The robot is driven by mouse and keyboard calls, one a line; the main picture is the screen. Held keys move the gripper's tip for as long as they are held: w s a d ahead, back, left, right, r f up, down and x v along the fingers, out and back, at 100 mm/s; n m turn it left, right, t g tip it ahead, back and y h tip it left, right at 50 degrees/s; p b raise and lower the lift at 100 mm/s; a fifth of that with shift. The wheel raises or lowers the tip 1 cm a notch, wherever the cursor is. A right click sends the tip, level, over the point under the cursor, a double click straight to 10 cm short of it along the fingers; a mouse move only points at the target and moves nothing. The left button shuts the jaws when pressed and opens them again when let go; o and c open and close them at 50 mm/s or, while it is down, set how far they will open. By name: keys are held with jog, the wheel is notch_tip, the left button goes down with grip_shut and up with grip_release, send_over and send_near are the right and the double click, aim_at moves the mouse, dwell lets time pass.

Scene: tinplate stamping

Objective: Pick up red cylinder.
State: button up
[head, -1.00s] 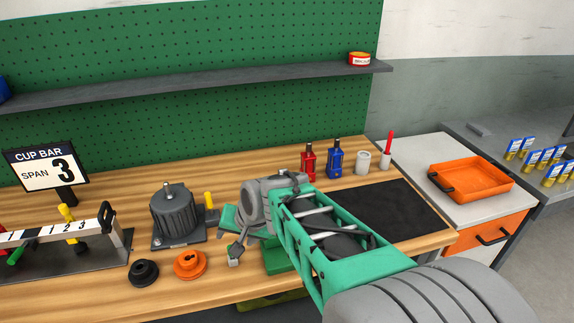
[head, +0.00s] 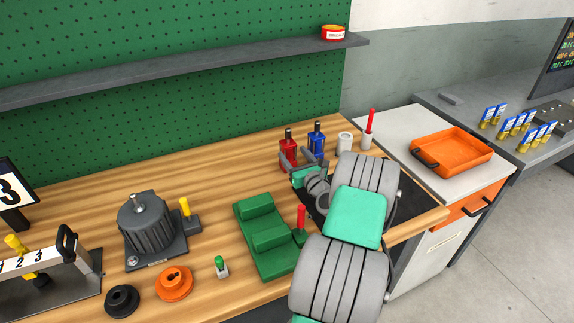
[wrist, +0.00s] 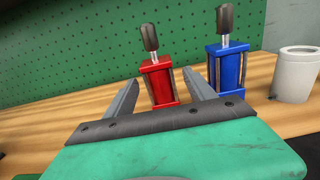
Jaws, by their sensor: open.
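The red cylinder (head: 289,152) stands upright at the back of the wooden bench, with a dark tip on its rod. It also shows in the wrist view (wrist: 158,84), ahead of my gripper. My gripper (head: 297,162) is open and points at it from the front. In the wrist view, the two fingers of my gripper (wrist: 163,95) frame the lower part of the red body, with gaps on both sides. I cannot tell whether its body is between the fingertips or just beyond them.
A blue cylinder (head: 317,141) stands close on the right, with a white cup (head: 345,143) beyond it. A green fixture block (head: 262,232), a motor (head: 146,224) and an orange ring (head: 174,283) are to the left. An orange tray (head: 458,146) sits on the right cabinet.

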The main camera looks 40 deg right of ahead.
aim_at(285, 142)
jog(key=p+x, duration=0.2)
jog(key=x, duration=0.5)
jog(key=shift+w+d, duration=0.1)
jog(key=shift+w, duration=0.3)
jog(key=shift+c, duration=0.4)
grip_shut()
jog(key=shift+r, duration=0.15)
